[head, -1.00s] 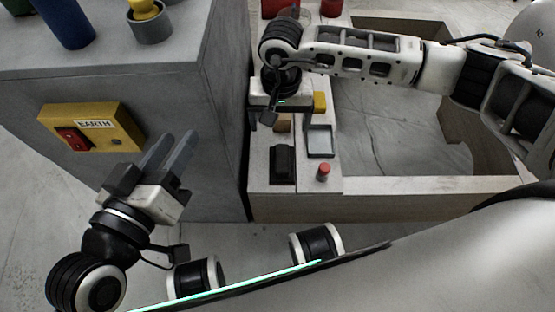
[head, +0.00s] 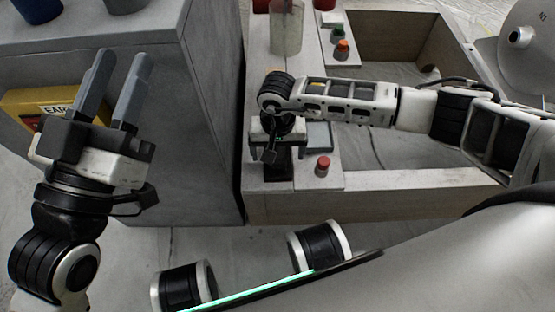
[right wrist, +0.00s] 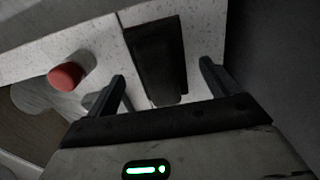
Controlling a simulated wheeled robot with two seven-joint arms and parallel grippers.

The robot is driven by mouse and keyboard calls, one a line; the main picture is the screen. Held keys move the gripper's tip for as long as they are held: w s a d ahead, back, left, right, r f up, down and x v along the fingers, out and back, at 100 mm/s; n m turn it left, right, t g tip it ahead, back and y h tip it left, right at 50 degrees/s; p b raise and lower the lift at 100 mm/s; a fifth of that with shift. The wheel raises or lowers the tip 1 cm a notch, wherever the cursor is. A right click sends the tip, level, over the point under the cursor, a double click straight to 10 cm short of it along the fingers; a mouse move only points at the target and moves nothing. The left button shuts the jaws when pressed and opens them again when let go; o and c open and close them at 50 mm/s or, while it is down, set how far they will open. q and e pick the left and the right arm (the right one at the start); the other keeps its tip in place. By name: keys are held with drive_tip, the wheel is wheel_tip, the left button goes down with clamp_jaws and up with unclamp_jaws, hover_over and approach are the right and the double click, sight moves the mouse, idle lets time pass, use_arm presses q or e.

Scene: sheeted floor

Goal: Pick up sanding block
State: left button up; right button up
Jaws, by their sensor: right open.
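A dark oblong block, which looks like the sanding block (head: 278,172), lies on the pale ledge (head: 312,208). In the head view my right gripper (head: 277,152) is over it and hides much of it. In the right wrist view the block (right wrist: 157,55) lies ahead of and between the spread fingers of my right gripper (right wrist: 162,74), with gaps on both sides. I cannot tell how far the fingertips are above it. My left gripper (head: 121,62) is open and empty, pointing up beside the grey cabinet.
A red-capped cylinder (head: 323,164) stands right of the block; it also shows in the right wrist view (right wrist: 66,76). A grey-framed tray (head: 319,136) lies behind it. The tall grey cabinet (head: 190,120) stands close on the left. A clear bottle (head: 287,28) stands farther back.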

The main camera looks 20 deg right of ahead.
drive_tip(key=shift+f, duration=0.85)
drive_tip(key=c, duration=1.2)
use_arm(q)
drive_tip(key=shift+s+r+m+t+h, duration=0.15)
drive_tip(key=shift+r+m+t+h, duration=0.3)
drive_tip(key=shift+r+m, duration=0.35)
use_arm(e)
drive_tip(key=shift+r, duration=0.1)
